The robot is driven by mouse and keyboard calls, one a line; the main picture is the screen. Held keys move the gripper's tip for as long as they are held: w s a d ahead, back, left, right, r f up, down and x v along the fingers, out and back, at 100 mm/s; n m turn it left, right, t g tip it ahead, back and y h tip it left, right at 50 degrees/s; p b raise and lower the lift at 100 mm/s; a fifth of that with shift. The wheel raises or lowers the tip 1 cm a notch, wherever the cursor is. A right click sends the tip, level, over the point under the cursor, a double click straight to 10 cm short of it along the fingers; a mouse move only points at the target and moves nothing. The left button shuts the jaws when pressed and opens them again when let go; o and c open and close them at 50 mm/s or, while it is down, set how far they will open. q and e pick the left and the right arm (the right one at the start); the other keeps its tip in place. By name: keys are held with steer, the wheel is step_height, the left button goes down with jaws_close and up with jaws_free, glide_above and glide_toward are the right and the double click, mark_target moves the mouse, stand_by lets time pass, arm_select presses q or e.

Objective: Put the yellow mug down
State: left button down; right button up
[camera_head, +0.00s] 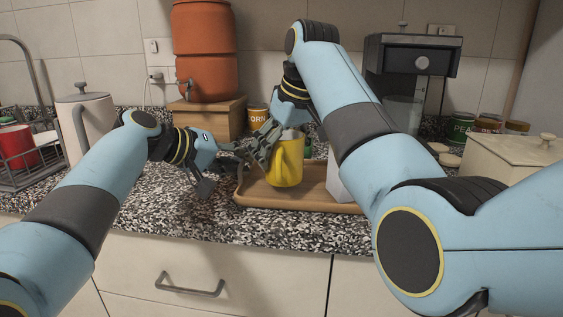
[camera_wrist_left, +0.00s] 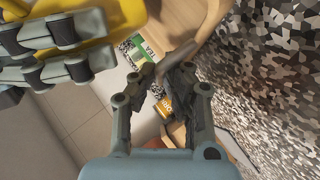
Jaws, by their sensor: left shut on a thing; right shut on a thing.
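The yellow mug (camera_head: 287,165) is over the wooden tray (camera_head: 252,201). I cannot tell whether its base touches the tray. My right gripper (camera_head: 270,145) is shut on the mug from its left side. The mug (camera_wrist_left: 92,10) also fills the upper left of the left wrist view, with my right gripper's grey fingers (camera_wrist_left: 62,52) across it. My left gripper (camera_head: 226,165) is low over the counter at the tray's left end. In the left wrist view its fingertips (camera_wrist_left: 157,77) close on a thin grey-brown piece that I cannot identify.
A white box (camera_head: 338,185) stands at the tray's right. A terracotta dispenser (camera_head: 204,52) on a wooden stand (camera_head: 213,119) and a corn can (camera_head: 258,117) are behind. The speckled counter (camera_head: 160,205) is clear in front.

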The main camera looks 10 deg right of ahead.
mark_target(290, 131)
steer(key=shift+f, duration=1.05)
steer(key=o, duration=1.3)
steer(key=shift+f, duration=0.15)
steer(key=shift+o, duration=0.2)
steer(key=v, duration=0.7)
steer(key=shift+r, duration=0.4)
arm_select(q)
steer(key=c, duration=1.3)
jaws_free()
